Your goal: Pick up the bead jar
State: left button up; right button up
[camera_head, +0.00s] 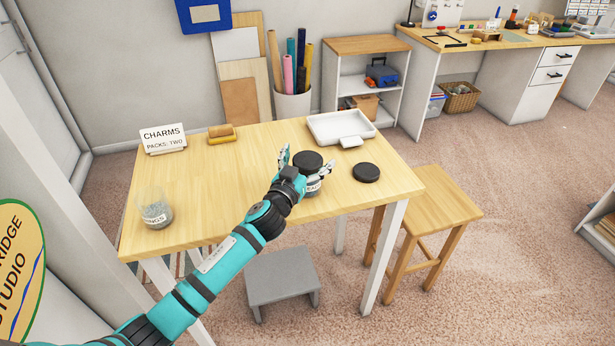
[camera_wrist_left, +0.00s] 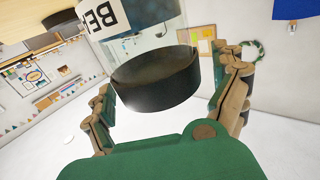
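The bead jar is a clear jar with a black lid (camera_head: 308,160) and a white label partly reading "EAD" (camera_head: 313,187), standing on the wooden table. My left gripper (camera_head: 307,168) is open, with one finger on each side of the jar. In the left wrist view the jar's black lid (camera_wrist_left: 157,82) sits between the spread fingers (camera_wrist_left: 168,90), with a visible gap on the right; its label (camera_wrist_left: 103,17) begins "BE". My wrist hides part of the jar in the head view. My right gripper is not in view.
A separate black disc (camera_head: 366,172) lies right of the jar. A white tray (camera_head: 341,127) stands behind it. A glass jar (camera_head: 155,210), a "CHARMS" sign (camera_head: 163,138) and a yellow-brown block (camera_head: 222,134) are on the left. A stool (camera_head: 443,205) stands right of the table.

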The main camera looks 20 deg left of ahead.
pick_arm(q)
jog(key=c, duration=1.6)
jog(key=shift+r, duration=0.2)
